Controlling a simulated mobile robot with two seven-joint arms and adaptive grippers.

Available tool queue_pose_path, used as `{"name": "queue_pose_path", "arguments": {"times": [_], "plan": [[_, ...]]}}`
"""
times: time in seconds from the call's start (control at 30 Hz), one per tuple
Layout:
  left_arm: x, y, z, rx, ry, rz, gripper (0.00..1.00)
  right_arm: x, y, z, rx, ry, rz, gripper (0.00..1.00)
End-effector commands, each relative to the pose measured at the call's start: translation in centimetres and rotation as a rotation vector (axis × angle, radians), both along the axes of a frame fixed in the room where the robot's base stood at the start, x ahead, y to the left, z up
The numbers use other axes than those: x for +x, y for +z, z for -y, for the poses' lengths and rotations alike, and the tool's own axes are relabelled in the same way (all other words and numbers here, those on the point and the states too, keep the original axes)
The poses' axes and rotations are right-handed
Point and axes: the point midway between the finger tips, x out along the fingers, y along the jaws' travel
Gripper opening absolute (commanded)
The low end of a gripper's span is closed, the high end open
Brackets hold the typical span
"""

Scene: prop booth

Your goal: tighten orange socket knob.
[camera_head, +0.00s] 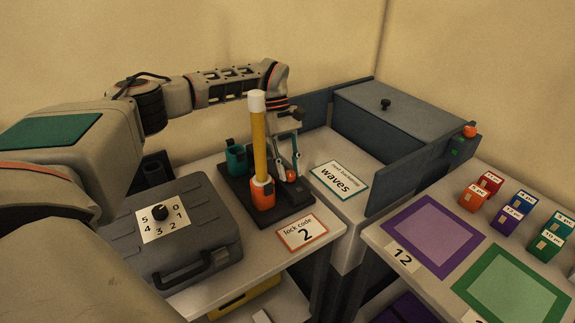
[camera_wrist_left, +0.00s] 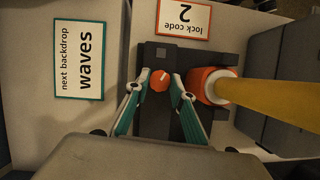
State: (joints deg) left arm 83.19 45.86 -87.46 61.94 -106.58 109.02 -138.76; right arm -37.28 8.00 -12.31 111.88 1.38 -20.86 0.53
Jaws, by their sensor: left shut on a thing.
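The orange socket (camera_head: 262,194) stands on a dark base (camera_head: 282,213) and holds an upright yellow pole (camera_head: 259,140) with a white top. The socket also shows in the left wrist view (camera_wrist_left: 204,83). Beside it is a small orange knob (camera_wrist_left: 160,80), partly covered by the fingers in the head view. My left gripper (camera_wrist_left: 160,76) reaches it from behind the base, with teal-sided fingers on either side of the knob, shut on it. A teal socket (camera_head: 237,159) stands empty at the back of the same base. My right gripper is not in view.
A grey case (camera_head: 190,262) with a number dial (camera_head: 160,213) sits left. Cards reading "lock code 2" (camera_head: 302,232) and "waves" (camera_head: 339,180) lie nearby. A dark lidded box (camera_head: 395,115) stands behind right. The right table holds purple (camera_head: 390,238) and green (camera_head: 465,290) framed mats and several coloured blocks.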

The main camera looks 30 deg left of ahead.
Motion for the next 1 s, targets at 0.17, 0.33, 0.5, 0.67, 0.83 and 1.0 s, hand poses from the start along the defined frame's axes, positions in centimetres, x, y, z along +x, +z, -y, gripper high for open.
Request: {"name": "queue_pose_path", "arguments": {"times": [0.17,0.33,0.5,0.67,0.83,1.0], "plan": [[0.2,0.3,0.2,0.002,-0.168,0.002,0.02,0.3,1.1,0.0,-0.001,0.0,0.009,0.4],[0.2,-0.1,0.1,0.001,-0.282,0.0,0.02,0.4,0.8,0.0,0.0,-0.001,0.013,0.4],[0.2,-0.4,0.2,-0.001,-0.355,-0.002,0.02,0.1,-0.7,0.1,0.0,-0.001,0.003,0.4],[0.2,-0.7,0.2,-0.001,-0.415,-0.002,0.02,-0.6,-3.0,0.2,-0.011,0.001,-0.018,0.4],[0.2,-0.9,0.2,-0.002,-0.467,-0.005,0.02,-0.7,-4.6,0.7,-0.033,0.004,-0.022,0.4],[0.2,-0.9,0.2,-0.003,-0.509,-0.007,0.02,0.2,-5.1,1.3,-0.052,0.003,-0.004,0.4]]}}
